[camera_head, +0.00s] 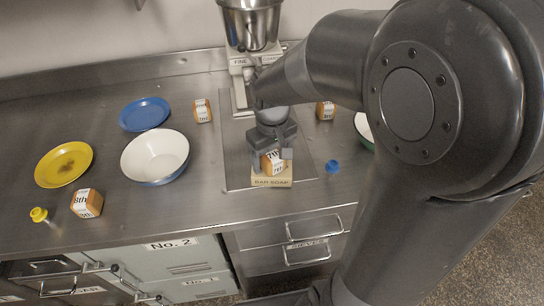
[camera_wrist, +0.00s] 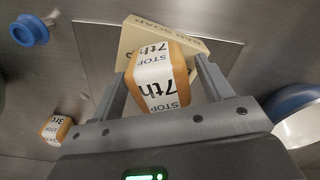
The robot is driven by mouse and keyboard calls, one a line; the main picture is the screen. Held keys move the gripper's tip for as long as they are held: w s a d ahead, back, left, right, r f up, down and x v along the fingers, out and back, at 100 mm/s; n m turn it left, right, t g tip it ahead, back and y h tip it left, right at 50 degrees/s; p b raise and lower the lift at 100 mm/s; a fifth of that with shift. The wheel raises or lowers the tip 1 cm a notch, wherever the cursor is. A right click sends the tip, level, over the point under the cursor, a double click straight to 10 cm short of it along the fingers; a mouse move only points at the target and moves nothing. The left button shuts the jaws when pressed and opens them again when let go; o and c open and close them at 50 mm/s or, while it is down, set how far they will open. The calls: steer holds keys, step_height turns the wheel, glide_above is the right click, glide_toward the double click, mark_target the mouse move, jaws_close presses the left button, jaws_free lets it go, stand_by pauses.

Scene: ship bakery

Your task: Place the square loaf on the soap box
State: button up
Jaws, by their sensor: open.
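A square loaf (camera_head: 273,165) in an orange-brown and white wrapper sits at the soap box, and its "STOP 7th" print shows in the wrist view (camera_wrist: 162,78). The cream soap box (camera_head: 270,182) lies on the steel counter with "BAR SOAP" on its front; its lettered edge also shows in the wrist view (camera_wrist: 170,31). The loaf appears to rest on top of the box, but their contact is partly hidden. My gripper (camera_head: 272,158) points down over the box, its fingers open on either side of the loaf, with a gap showing in the wrist view (camera_wrist: 160,70).
Similar wrapped loaves stand at the front left (camera_head: 87,203), the back (camera_head: 202,110) and the right (camera_head: 326,110). A blue plate (camera_head: 145,114), yellow plate (camera_head: 64,164) and white bowl (camera_head: 155,157) are left. A blue stopper-like item (camera_head: 333,166) is close right. A metal machine (camera_head: 250,25) stands behind.

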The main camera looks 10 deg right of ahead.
mark_target(272, 153)
step_height(272, 153, up, 12)
steer(key=shift+f, duration=0.25)
steer(key=s+d+r+m+t, duration=0.1)
steer(key=s+d+m+t, duration=0.1)
steer(key=s, duration=0.4)
steer(key=s+d+r+m+t, duration=0.1)
steer(key=s+d+m+t, duration=0.1)
steer(key=s, duration=0.5)
steer(key=shift+d+m+t, duration=0.3)
steer(key=shift+d+t, duration=0.5)
steer(key=shift+d, duration=0.2)
